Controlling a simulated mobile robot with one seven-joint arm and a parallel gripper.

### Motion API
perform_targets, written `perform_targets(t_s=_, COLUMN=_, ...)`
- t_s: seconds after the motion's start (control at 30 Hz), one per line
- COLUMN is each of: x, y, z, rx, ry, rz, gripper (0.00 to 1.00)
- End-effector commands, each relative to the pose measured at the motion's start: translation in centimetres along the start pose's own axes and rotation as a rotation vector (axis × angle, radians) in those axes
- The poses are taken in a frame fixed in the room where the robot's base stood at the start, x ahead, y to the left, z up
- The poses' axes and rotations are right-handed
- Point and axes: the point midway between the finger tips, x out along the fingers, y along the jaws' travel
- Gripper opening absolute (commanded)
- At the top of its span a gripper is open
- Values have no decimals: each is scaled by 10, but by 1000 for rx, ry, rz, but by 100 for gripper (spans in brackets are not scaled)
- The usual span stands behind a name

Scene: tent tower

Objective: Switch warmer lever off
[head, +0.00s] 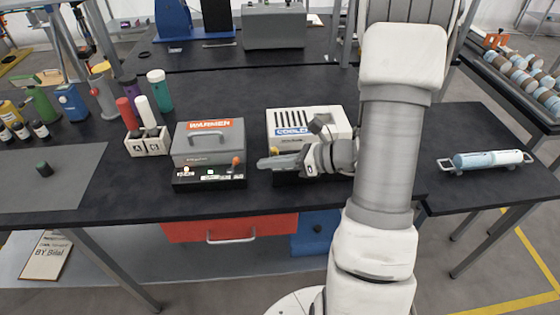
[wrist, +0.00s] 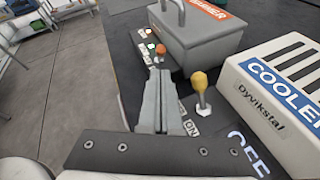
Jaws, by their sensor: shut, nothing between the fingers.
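The warmer (head: 195,148) is a grey box with a lid handle and an orange label on a black base. It also shows at the top of the wrist view (wrist: 200,42). Its lever has an orange knob (head: 236,161) at the base's front right corner; in the wrist view the knob (wrist: 160,49) is just beyond my fingertips. My gripper (head: 261,164) is shut and empty, its fingers pointing left toward the lever. A small gap shows between fingertips and knob in the head view. The lever's lower part is hard to make out in the wrist view.
The white cooler (head: 335,116) stands right of the warmer. Its yellow-knobbed lever (wrist: 199,82) is close beside my fingers, near ON and OFF labels. A bottle rack (head: 148,147) stands left of the warmer. The table's front edge is close below.

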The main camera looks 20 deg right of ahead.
Motion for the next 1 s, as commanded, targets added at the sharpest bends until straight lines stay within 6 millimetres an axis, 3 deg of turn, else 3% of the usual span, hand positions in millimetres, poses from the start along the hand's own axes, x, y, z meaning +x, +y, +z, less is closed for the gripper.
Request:
perform_targets(t_s=0.1, x=22, y=1, z=-1, rx=0, ry=1, rz=3, gripper=0)
perform_targets(t_s=0.3, x=44, y=0, z=0, rx=-2, ry=0, rz=1, gripper=0)
perform_targets(t_s=1.0, x=51, y=-3, z=5, rx=-9, ry=17, rz=-6, gripper=0)
